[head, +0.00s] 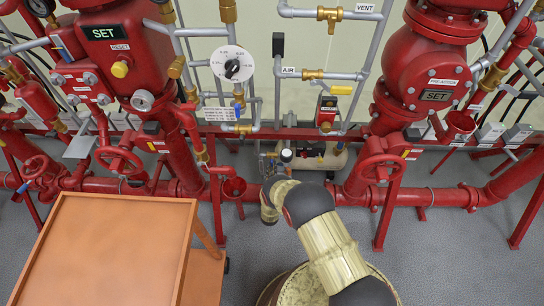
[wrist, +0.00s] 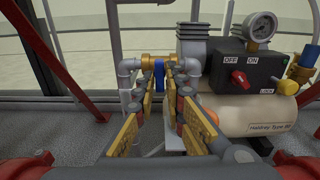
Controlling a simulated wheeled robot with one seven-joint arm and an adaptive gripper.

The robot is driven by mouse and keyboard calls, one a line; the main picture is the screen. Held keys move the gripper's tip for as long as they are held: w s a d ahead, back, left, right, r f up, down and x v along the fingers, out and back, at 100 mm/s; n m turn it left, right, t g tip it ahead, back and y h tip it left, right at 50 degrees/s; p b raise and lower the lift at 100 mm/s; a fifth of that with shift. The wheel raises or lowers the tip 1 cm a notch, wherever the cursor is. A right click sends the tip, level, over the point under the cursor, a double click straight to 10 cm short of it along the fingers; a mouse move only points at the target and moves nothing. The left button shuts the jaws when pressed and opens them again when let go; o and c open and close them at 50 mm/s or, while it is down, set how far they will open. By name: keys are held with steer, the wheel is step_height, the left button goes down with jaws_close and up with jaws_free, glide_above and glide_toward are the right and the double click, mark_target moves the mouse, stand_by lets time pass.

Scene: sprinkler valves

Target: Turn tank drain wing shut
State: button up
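A small blue handle (wrist: 159,76) hangs upright below a brass fitting on a grey pipe, left of the compressor, in the wrist view. No label on it is readable, so I cannot tell for sure that it is the tank drain wing. The cream compressor tank (wrist: 255,118) lies to the right. My gripper (wrist: 160,84) is open, with its yellow-and-grey fingers to the left and right of the blue handle. I cannot tell whether either finger touches it. In the head view my gripper (head: 274,160) is low beside the tank (head: 322,157), and the handle is hidden.
A black switch box (wrist: 243,71) with a red OFF/ON knob and a gauge (wrist: 262,26) stand above the tank. Red pipework (head: 340,198) runs across the front. An orange-topped table (head: 110,245) is at lower left. Red handwheels (head: 382,168) flank the arm.

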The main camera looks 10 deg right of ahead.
steer(key=shift+o, duration=1.4)
steer(key=p+v, duration=0.1)
steer(key=v, duration=0.5)
steer(key=shift+s, duration=0.4)
steer(key=shift+a, duration=0.15)
